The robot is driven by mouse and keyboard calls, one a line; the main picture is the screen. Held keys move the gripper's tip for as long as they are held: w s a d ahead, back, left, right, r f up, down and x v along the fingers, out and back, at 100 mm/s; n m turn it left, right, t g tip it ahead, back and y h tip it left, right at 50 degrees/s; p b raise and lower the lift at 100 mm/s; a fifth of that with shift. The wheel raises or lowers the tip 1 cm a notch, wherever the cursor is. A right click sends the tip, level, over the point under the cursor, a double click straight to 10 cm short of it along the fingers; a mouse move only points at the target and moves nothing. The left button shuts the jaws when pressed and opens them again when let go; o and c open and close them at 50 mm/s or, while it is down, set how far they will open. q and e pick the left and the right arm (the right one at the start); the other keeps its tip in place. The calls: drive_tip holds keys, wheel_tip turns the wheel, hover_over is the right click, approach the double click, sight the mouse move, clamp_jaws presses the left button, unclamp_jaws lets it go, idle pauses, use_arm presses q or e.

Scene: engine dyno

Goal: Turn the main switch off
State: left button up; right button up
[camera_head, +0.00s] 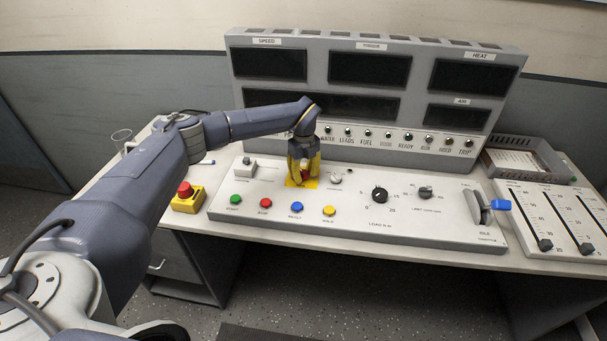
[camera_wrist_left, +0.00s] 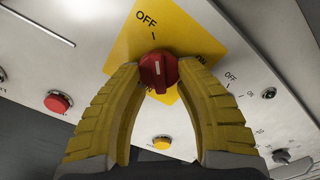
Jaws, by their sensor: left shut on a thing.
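The main switch is a red rotary knob (camera_wrist_left: 158,72) on a yellow plate (camera_wrist_left: 178,24) marked OFF and ON. In the wrist view its white mark runs roughly upright, about in line with the tick under OFF; ON lies to the right. My left gripper (camera_wrist_left: 158,70) is shut on the knob, one yellow fingertip on each side. In the head view my left gripper (camera_head: 304,180) points down at the plate (camera_head: 290,183) and hides most of the knob. My right gripper is not in view.
The sloping console has green, red, blue and yellow buttons (camera_head: 329,210) in front, a black load dial (camera_head: 380,195) and a blue-tipped throttle lever (camera_head: 500,205) at right. A yellow emergency-stop box (camera_head: 188,200) stands left of it. The display panel (camera_head: 415,105) rises behind.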

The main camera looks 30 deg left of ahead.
sight(304, 173)
use_arm(q)
drive_tip(key=shift+s+f+n, duration=0.1)
drive_tip(key=shift+f+n, duration=0.1)
drive_tip(key=shift+n, duration=0.3)
drive_tip(key=o, duration=1.2)
drive_tip(key=shift+r, duration=0.1)
drive_tip(key=shift+r, duration=0.1)
wheel_tip(304, 173, up, 12)
